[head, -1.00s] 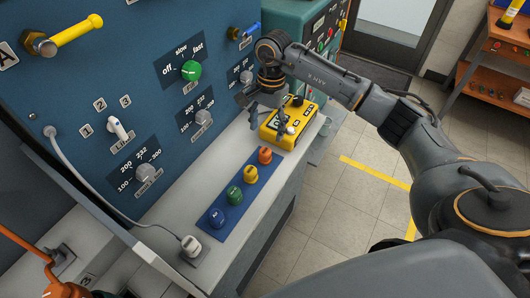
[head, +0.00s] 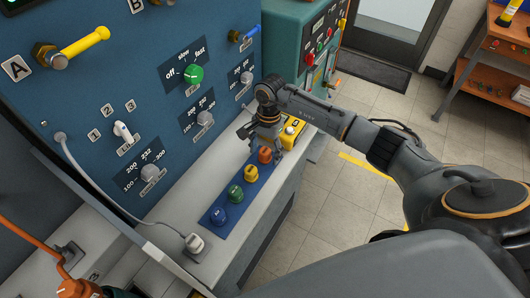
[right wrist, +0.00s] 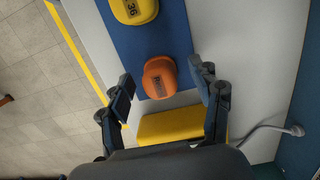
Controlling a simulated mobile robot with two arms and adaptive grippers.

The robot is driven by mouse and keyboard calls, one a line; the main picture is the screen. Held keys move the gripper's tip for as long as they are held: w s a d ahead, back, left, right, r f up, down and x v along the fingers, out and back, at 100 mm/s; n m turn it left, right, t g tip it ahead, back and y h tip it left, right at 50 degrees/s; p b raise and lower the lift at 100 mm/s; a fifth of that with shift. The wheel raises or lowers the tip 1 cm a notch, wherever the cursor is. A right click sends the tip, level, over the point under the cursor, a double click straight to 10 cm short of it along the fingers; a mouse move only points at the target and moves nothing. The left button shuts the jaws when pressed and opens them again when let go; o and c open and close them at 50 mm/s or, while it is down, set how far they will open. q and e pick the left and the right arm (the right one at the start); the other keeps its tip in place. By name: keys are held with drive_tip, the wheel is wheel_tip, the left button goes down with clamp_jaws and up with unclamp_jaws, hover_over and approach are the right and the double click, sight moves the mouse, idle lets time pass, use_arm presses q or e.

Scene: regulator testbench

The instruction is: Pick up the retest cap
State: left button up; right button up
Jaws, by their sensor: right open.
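Four coloured caps stand in a row on a blue strip (head: 212,222): blue (head: 217,216), green (head: 235,194), yellow (head: 250,173) and orange (head: 265,155). The orange cap bears a small dark label that I cannot read surely; I take it as the retest cap. My right gripper (head: 266,143) is just above and behind it. In the right wrist view the orange cap (right wrist: 158,82) shows between the two spread fingers, with clear gaps on both sides. The yellow cap (right wrist: 134,10) there reads 36. My left gripper is not in view.
A yellow box (head: 293,132) stands on the bench directly beyond the orange cap, close to my right gripper. The blue panel (head: 90,85) with knobs rises to the left. A white plug (head: 194,242) with a grey cable sits at the near end. Floor lies open right of the bench.

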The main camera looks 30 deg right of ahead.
sight(264, 151)
drive_tip(key=c, duration=1.2)
drive_tip(key=shift+r, duration=0.1)
drive_tip(key=shift+r+b, duration=0.4)
wheel_tip(264, 151, up, 2)
drive_tip(key=shift+r+b, duration=0.2)
drive_tip(key=shift+b, duration=0.4)
drive_tip(key=s+a+r+b, duration=0.3)
drive_tip(key=s+a+r, duration=0.6)
drive_tip(key=s, duration=0.1)
drive_tip(key=shift+s+r, duration=0.35)
drive_tip(key=shift+f, duration=0.1)
